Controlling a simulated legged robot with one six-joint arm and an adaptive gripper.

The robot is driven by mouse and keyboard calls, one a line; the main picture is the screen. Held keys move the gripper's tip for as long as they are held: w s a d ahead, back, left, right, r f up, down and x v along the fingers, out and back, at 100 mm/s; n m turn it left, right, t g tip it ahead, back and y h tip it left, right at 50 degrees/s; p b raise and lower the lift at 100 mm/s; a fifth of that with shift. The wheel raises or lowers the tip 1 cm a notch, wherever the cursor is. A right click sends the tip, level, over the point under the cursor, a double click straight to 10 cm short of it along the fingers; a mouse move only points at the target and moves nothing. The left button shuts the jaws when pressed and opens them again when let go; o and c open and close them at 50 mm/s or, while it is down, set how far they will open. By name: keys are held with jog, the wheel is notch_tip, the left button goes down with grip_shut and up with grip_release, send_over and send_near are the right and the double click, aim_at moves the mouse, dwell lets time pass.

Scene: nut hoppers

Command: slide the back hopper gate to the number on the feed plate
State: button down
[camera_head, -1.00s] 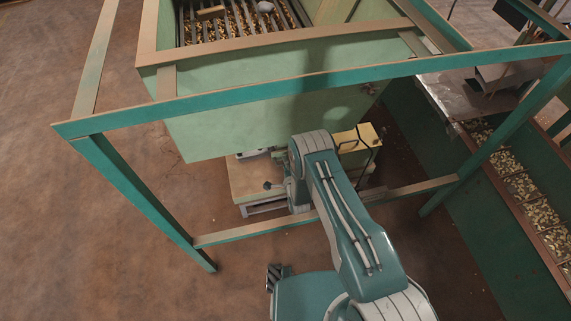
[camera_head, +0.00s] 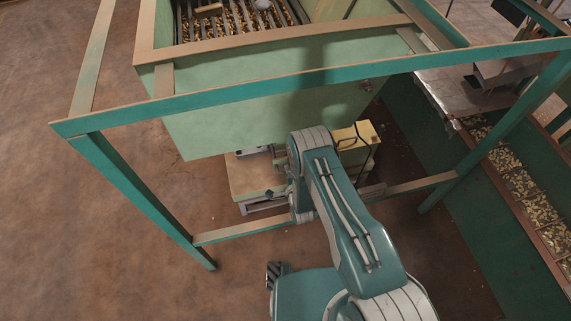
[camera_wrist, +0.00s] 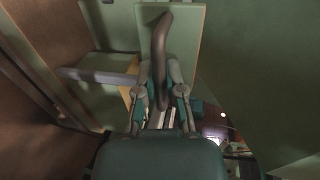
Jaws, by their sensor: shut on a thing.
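A pale green hopper (camera_head: 270,105) with a slatted top over nuts hangs in a teal frame. In the wrist view a dark curved handle (camera_wrist: 162,45) stands in front of a pale green plate (camera_wrist: 190,38), which looks like the gate. My gripper (camera_wrist: 161,78) has one finger on each side of the handle's lower part and is shut on it. In the head view my arm reaches under the hopper's near side, and its own links hide the gripper and handle. No number on a feed plate is readable in either view.
A teal frame bar (camera_head: 310,77) crosses above my arm, and a lower bar (camera_head: 243,232) runs near the floor. A yellow box (camera_head: 355,145) stands right of my wrist. A green trough of nuts (camera_head: 515,180) lies at right. The floor at left is clear.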

jog(key=shift+s+f, duration=0.25)
jog(key=shift+s, duration=0.2)
jog(key=c, duration=0.7)
grip_release()
jog(key=shift+w, duration=0.1)
jog(key=shift+r, duration=0.1)
jog(key=v, duration=1.2)
